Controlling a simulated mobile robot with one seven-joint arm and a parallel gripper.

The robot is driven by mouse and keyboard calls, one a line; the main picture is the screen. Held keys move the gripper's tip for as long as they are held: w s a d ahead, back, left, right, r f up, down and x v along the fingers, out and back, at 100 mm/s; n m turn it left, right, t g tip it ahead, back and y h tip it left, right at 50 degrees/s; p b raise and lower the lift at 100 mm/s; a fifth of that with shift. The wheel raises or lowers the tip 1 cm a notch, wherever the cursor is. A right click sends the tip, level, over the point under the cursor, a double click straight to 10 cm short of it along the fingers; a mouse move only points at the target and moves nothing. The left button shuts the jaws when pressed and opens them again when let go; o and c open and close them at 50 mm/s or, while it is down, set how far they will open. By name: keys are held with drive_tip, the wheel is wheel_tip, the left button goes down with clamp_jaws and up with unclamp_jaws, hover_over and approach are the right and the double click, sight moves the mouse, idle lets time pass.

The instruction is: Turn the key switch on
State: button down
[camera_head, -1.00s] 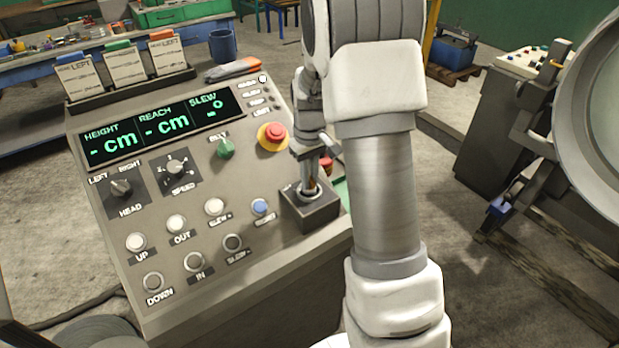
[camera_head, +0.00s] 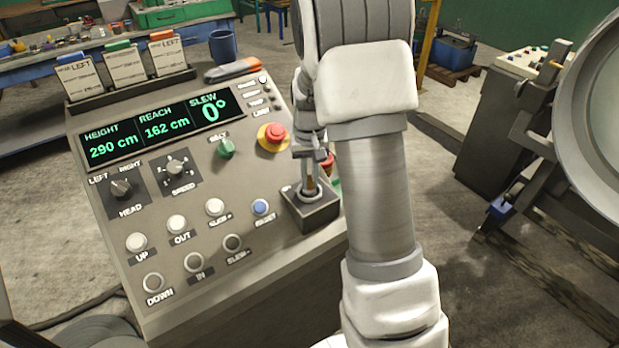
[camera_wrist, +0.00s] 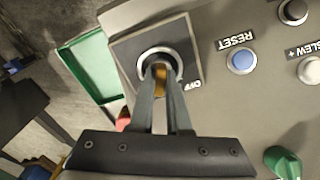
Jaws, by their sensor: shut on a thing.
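The key switch (camera_head: 322,213) is a dark square box with a round metal collar at the right end of the console. It also shows in the wrist view (camera_wrist: 191,50). My gripper (camera_head: 311,182) comes down on it from above. In the wrist view my gripper (camera_wrist: 161,78) has its two fingers close together at the collar, shut on a brass-coloured key (camera_wrist: 161,73) between them. The key is mostly hidden by the fingers. The console display (camera_head: 160,125) is lit and reads height 290 cm, reach 162 cm, slew 0°.
A red mushroom button (camera_head: 276,132) and a green knob (camera_head: 226,147) sit left of my gripper. A blue reset button (camera_head: 261,207) is close to the switch box. A green tray (camera_wrist: 88,62) lies beside the console. Cards stand along its back edge.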

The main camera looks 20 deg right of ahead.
sight(309, 178)
drive_tip(key=shift+w+r+m, duration=0.1)
drive_tip(key=shift+m, duration=0.9)
idle(1.1)
drive_tip(key=c, duration=0.9)
unclamp_jaws()
drive_tip(key=shift+o, duration=0.2)
wheel_tip(309, 178, up, 17)
drive_tip(key=shift+r+p, duration=0.15)
drive_tip(key=shift+p, duration=0.3)
